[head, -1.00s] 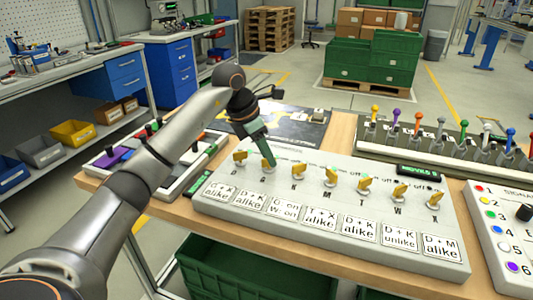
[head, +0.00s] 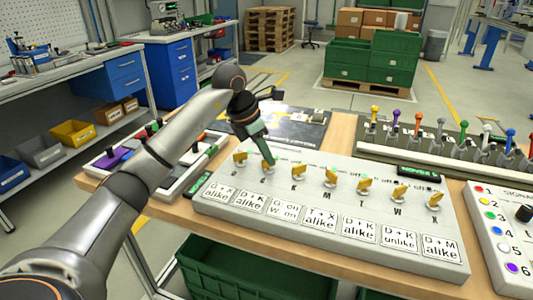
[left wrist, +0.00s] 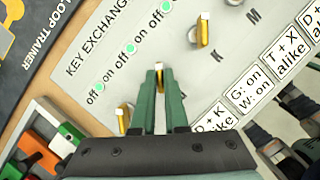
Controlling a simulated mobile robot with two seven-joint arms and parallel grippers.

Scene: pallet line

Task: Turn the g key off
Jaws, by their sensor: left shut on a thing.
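The pale key panel (head: 300,215) lies on the wooden bench with a row of several yellow keys and printed cards in front. My left gripper (head: 266,160) reaches down onto the second key from the left. In the left wrist view the g key (left wrist: 159,75) shows as a yellow strip between the two green fingers, and my left gripper (left wrist: 159,72) is shut on it. Its letter is hidden; the key marked K (left wrist: 203,32) stands on one side and the first key (left wrist: 123,118) on the other. Which way the g key points is hard to tell. My right gripper is out of view.
A rack of coloured levers (head: 440,145) stands behind the panel to the right. A signal board (head: 510,235) is at the right edge. A tray with coloured pieces (head: 135,160) is left of the panel. A green crate (head: 245,275) sits below the bench.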

